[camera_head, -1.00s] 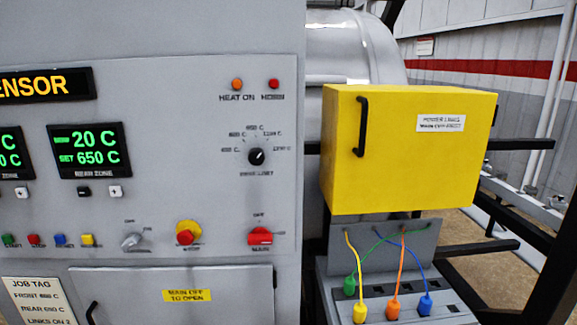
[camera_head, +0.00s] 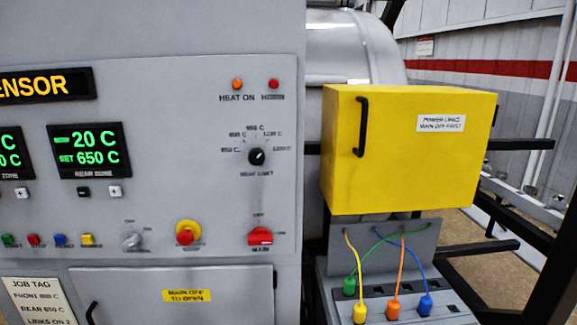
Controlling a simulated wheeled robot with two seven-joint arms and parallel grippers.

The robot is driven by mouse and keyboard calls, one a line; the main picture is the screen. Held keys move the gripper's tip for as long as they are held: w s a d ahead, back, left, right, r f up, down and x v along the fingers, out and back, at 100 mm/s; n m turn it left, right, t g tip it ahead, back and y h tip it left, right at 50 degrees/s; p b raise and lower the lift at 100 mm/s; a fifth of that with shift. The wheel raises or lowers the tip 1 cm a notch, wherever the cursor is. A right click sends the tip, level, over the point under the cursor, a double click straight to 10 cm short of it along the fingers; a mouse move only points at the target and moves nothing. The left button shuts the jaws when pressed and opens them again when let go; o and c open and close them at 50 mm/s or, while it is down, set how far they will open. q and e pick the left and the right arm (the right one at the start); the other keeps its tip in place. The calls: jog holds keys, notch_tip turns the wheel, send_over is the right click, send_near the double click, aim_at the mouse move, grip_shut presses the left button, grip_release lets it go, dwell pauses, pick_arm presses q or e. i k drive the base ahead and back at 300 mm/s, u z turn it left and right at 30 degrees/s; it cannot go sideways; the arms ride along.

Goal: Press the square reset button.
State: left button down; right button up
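Nothing covers the buttons. Neither of my grippers is in view.
Right of the row are a grey rotary switch (camera_head: 131,241), a red stop knob on yellow (camera_head: 185,236) and a red main switch (camera_head: 260,236). Displays (camera_head: 88,151) sit above. A yellow box (camera_head: 400,170) and cable plugs (camera_head: 360,312) stand at right. The space before the panel looks clear.

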aim_at(59, 239)
jog(key=u, duration=0.15)
jog(key=k, duration=0.4)
jog(key=u, duration=0.6)
jog(key=k, duration=0.95)
jog(key=u, duration=1.1)
jog(key=i, duration=2.15)
jog(key=z, duration=1.25)
jog(key=i, duration=0.5)
jog(key=z, duration=0.4)
